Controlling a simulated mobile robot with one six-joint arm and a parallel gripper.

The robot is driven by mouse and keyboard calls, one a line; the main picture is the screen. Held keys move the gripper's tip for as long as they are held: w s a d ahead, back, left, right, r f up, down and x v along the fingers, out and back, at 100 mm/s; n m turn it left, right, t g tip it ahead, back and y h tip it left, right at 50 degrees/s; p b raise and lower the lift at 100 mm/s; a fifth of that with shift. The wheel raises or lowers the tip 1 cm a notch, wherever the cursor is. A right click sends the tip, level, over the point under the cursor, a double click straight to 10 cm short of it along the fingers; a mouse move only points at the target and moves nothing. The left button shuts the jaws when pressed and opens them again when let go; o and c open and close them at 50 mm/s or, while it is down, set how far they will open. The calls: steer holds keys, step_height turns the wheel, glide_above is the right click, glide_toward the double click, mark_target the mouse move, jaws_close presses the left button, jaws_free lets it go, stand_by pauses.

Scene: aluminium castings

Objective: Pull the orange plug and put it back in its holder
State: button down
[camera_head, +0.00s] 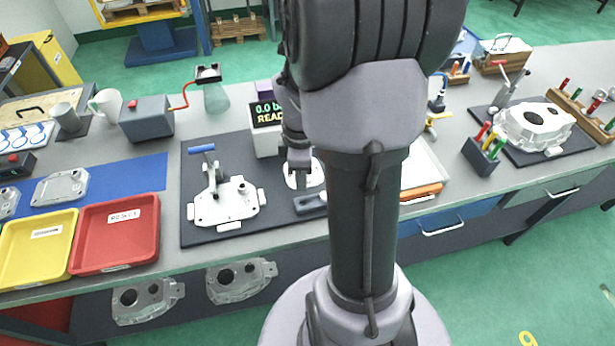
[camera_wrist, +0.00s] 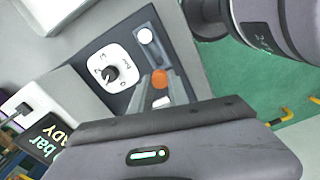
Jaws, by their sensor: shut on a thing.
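The orange plug (camera_wrist: 160,78) sits between the fingertips of my gripper (camera_wrist: 160,82) in the wrist view, and the gripper is shut on it. Below it is a grey block (camera_wrist: 151,50) with a pale round spot at its far end, perhaps the holder. I cannot tell whether the plug is seated in it or above it. In the head view my gripper (camera_head: 299,180) points down over the right part of the dark mat, near the grey block (camera_head: 309,203). The plug is not visible there. A white plate with a black knob (camera_wrist: 110,73) lies beside the block.
A clamped casting (camera_head: 225,204) with a blue lever stands left of my gripper. A box with a READY display (camera_head: 268,113) stands behind it. Red (camera_head: 117,232) and yellow (camera_head: 38,248) trays are at the left. My arm hides the bench's middle.

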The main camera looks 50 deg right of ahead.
steer(key=shift+f+b, duration=2.2)
steer(key=shift+f, duration=0.7)
steer(key=shift+f, duration=0.1)
steer(key=shift+f, duration=0.35)
steer(key=shift+f+b, duration=0.6)
steer(key=shift+f, duration=0.2)
steer(key=c, duration=1.2)
jaws_free()
step_height(320, 180, up, 18)
steer(key=p, duration=0.7)
steer(key=shift+f+p, duration=0.25)
steer(key=shift+p, duration=0.15)
